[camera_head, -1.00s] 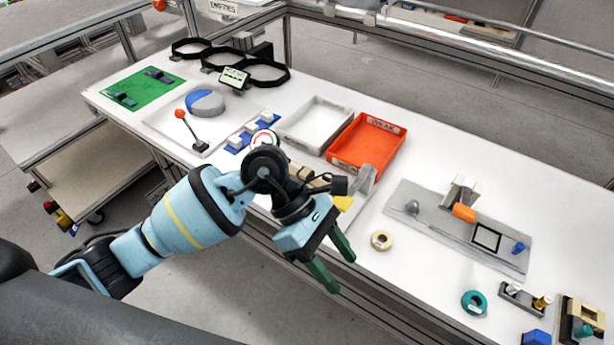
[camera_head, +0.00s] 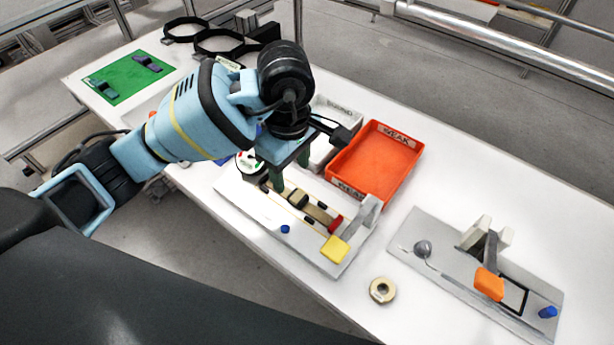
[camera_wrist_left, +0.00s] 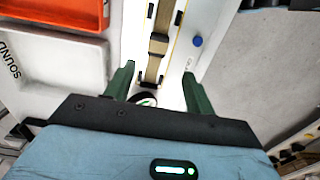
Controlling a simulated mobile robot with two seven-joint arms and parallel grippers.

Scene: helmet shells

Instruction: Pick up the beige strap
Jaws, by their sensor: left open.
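The beige strap (camera_head: 318,213) lies lengthwise on a pale fixture plate (camera_head: 307,252), with a darker buckle-like piece on it. In the left wrist view the strap (camera_wrist_left: 154,68) runs away from me between the fingertips. My left gripper (camera_head: 290,170) is open, its green fingers pointing down over the far-left end of the strap. In the left wrist view the gripper (camera_wrist_left: 160,72) has one finger on each side of the strap, with nothing held. I cannot tell how high the fingertips are above it. The left arm hides part of the plate's far end. My right gripper is out of view.
An orange tray (camera_head: 385,165) and a white tray (camera_wrist_left: 60,75) stand behind the plate. A yellow block (camera_head: 335,248) and a grey upright bracket (camera_head: 368,212) are at its right end. A tape roll (camera_head: 382,290) and a grey clamp board (camera_head: 440,262) are farther right.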

